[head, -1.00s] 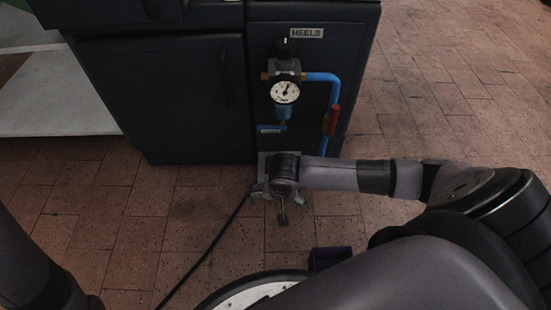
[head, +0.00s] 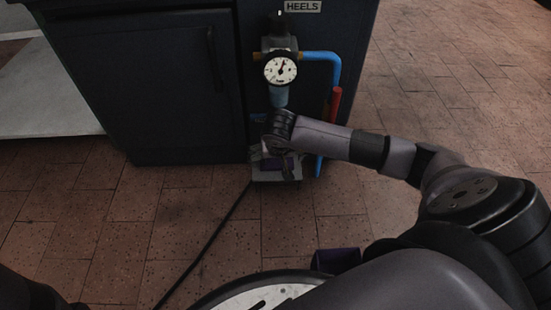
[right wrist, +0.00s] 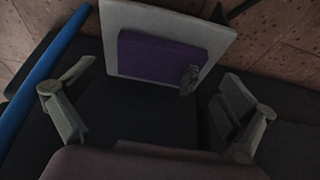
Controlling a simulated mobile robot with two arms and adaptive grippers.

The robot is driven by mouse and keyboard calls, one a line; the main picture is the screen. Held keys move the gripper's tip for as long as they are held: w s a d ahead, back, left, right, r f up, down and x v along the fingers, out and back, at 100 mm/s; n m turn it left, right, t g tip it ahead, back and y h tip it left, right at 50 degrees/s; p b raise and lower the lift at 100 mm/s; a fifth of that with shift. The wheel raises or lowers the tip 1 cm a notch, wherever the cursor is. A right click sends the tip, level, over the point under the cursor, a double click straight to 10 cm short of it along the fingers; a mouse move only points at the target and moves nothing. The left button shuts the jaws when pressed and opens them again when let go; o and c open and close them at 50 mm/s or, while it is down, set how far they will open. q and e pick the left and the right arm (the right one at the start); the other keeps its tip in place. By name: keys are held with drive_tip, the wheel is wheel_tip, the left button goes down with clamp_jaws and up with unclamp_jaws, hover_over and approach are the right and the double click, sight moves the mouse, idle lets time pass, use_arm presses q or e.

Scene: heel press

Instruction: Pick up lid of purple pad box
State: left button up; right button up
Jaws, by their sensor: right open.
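A flat purple pad (right wrist: 160,62) lies on a pale grey plate (right wrist: 118,22) in the right wrist view, with a small dark knob-like piece at its lower right corner. The plate also shows in the head view (head: 272,177) on the floor at the cabinet's foot, partly hidden by my gripper. My right gripper (head: 284,166) is over the plate. In the right wrist view its fingers (right wrist: 150,110) are spread wide with nothing between them. A second purple, box-like thing (head: 337,259) stands on the floor, partly hidden by my arm. My left gripper is out of view.
A dark cabinet (head: 150,90) with a pressure gauge (head: 280,69), a blue pipe (head: 331,68) and a red handle (head: 335,103) stands close behind my right gripper. A black cable (head: 213,239) runs over the brick floor. Floor to the right is clear.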

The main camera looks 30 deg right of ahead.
drive_tip(key=w, duration=0.1)
drive_tip(key=d+b, duration=0.1)
drive_tip(key=w+b, duration=0.1)
drive_tip(key=shift+w+d+f, duration=0.25)
drive_tip(key=shift+w+f, duration=0.05)
drive_tip(key=shift+f+b, duration=0.4)
drive_tip(key=shift+f, duration=0.3)
drive_tip(key=shift+w+d+f+b, duration=0.2)
drive_tip(key=shift+w+f+b, duration=0.1)
drive_tip(key=shift+f, duration=0.15)
drive_tip(key=c, duration=0.8)
drive_tip(key=shift+o, duration=0.2)
